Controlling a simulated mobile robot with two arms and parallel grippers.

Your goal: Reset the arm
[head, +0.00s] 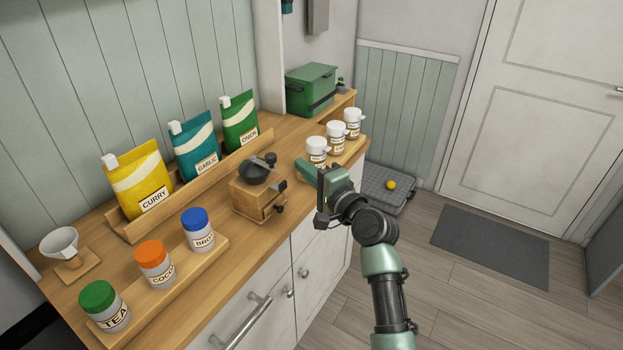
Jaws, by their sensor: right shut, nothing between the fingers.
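My right arm comes up from the bottom right in the head view. My right gripper (306,170) is shut and empty. It is over the counter's front edge, just right of a wooden grinder (258,196) with a dark top and in front of the white-lidded jars (317,151). I cannot tell whether it touches anything. My left gripper is not in view.
The wooden counter (225,260) holds a rack with curry (140,183), garlic (196,148) and onion (239,121) pouches, and a front rack of lidded jars (154,262). A green box (311,89) stands behind.

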